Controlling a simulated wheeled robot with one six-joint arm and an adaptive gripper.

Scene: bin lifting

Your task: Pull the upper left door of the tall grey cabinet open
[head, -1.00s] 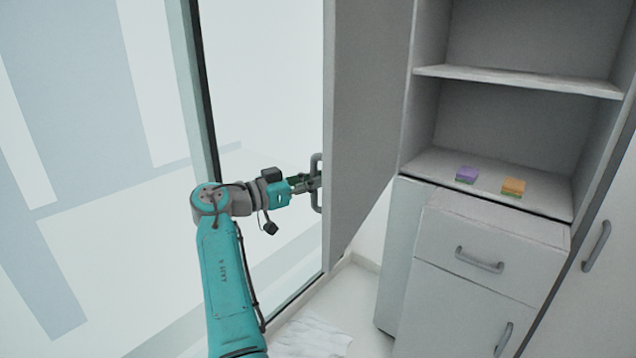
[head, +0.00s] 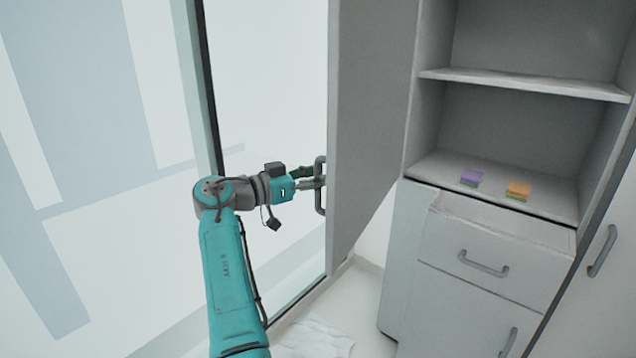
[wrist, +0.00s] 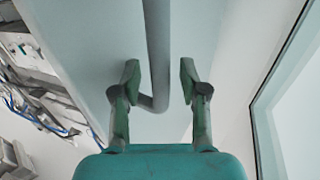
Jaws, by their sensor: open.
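The upper left door (head: 368,110) of the tall grey cabinet (head: 425,120) stands wide open, swung out toward the left. Its bar handle (head: 319,186) is on the door's far left face. My gripper (head: 314,183) is at this handle. In the wrist view the handle (wrist: 158,55) runs between the two fingers of my gripper (wrist: 160,80). The fingers are spread with a gap on each side of the bar. The open compartment shows a shelf (head: 520,83), and a purple sponge (head: 471,177) and an orange sponge (head: 518,190) lie on its floor.
Below the compartment is a drawer (head: 440,250) with a bar handle, standing slightly out. A closed door (head: 600,290) is at the right. A large glass pane with a dark frame (head: 208,90) is close to my arm on the left. A white cloth (head: 315,338) lies on the floor.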

